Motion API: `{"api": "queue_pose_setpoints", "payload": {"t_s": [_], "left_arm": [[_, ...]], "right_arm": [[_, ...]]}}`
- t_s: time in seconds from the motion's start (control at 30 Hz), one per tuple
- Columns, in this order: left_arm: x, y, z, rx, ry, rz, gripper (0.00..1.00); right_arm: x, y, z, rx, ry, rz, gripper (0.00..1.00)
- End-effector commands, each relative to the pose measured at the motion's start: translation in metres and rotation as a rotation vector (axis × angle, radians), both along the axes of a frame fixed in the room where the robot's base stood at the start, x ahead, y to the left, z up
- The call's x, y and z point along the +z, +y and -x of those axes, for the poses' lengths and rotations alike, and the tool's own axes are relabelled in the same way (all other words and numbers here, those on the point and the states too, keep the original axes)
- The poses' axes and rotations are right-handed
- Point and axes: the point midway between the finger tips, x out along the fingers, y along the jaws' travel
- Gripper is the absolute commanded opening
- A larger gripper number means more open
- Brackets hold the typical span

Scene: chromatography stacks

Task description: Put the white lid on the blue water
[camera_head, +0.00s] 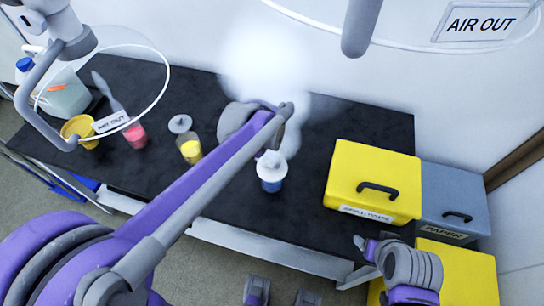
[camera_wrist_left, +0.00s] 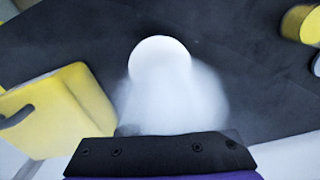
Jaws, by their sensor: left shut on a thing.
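The blue water (camera_head: 271,185) is in a small clear cup on the black table, near its front edge in the head view. The white lid (camera_head: 270,160) shows at the top of that cup. I cannot tell if it rests on the rim or hangs just above it. My left gripper (camera_head: 287,143) reaches in from the left over the cup and is shut on the lid. In the left wrist view a round white shape, likely the lid (camera_wrist_left: 160,58), hides the blue water. My right gripper (camera_head: 372,247) is partly seen at the lower right; its jaws are unclear.
A yellow cup (camera_head: 190,151) with a grey disc behind it and a red cup (camera_head: 135,134) stand left of my arm. A yellow case (camera_head: 350,172) and a grey case (camera_head: 455,188) stand at the right. White haze covers the back of the table (camera_head: 330,125).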

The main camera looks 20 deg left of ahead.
Motion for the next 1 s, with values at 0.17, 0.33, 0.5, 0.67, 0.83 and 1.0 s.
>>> {"api": "queue_pose_setpoints", "payload": {"t_s": [0.17, 0.33, 0.5, 0.67, 0.83, 1.0], "left_arm": [[-0.0005, 0.0000, -0.0001, 0.000, 0.000, 0.000, 0.00], [-0.0005, 0.0000, -0.0001, 0.000, 0.000, 0.000, 0.51], [-0.0004, 0.0000, -0.0001, 0.000, 0.000, 0.000, 0.65], [-0.0005, 0.0000, -0.0001, 0.000, 0.000, 0.000, 0.72], [-0.0005, 0.0000, -0.0001, 0.000, 0.000, 0.000, 0.90], [-0.0004, 0.0000, -0.0001, 0.000, 0.000, 0.000, 0.90]], "right_arm": [[-0.0003, 0.0000, 0.0001, 0.000, 0.000, 0.000, 0.75], [-0.0002, 0.0000, 0.0000, 0.000, 0.000, 0.000, 0.75], [-0.0002, 0.0000, 0.0000, 0.000, 0.000, 0.000, 0.75], [-0.0003, 0.0000, 0.0001, 0.000, 0.000, 0.000, 0.75], [-0.0002, 0.0000, 0.0000, 0.000, 0.000, 0.000, 0.75], [-0.0003, 0.0000, 0.0001, 0.000, 0.000, 0.000, 0.75]]}}
